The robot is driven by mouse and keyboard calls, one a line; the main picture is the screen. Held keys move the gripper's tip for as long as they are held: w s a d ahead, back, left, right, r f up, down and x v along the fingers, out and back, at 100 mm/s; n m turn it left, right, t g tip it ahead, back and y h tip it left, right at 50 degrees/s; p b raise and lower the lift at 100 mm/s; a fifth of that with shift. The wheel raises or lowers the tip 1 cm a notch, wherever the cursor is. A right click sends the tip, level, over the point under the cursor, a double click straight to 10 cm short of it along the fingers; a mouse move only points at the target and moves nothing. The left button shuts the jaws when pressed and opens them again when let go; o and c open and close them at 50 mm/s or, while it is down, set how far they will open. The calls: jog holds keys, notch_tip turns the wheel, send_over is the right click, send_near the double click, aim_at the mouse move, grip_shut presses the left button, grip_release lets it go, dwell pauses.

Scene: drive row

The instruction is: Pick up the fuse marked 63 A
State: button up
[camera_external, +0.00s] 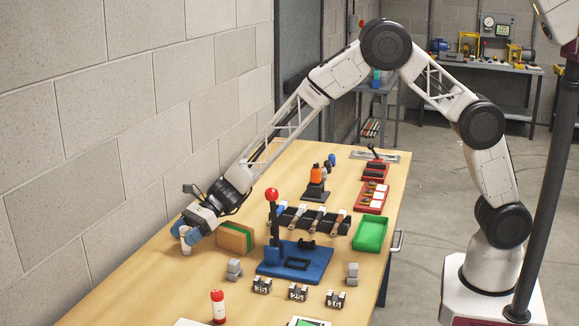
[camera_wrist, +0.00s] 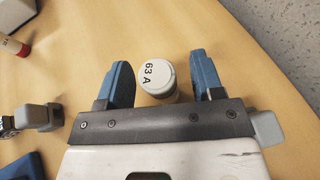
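The fuse marked 63 A (camera_wrist: 149,72) is a white cylinder with black lettering on its top. In the wrist view it stands between the two blue fingers of my gripper (camera_wrist: 160,66). The fingers are open, and a gap shows on each side of the fuse. In the external view the fuse (camera_external: 185,234) stands upright near the wall-side edge of the table, partly hidden by my gripper (camera_external: 188,240). Its lower part is hidden by the gripper body in the wrist view.
A brown and green block (camera_external: 234,239) stands close to the right of my gripper. Beyond it are a blue lever fixture (camera_external: 290,262), a rack of tools (camera_external: 310,219) and a green tray (camera_external: 371,233). A red and white cylinder (camera_external: 218,306) stands nearer the front.

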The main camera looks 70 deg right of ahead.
jog(key=c, duration=1)
jog(key=shift+r, duration=0.1)
jog(key=shift+r, duration=4.9)
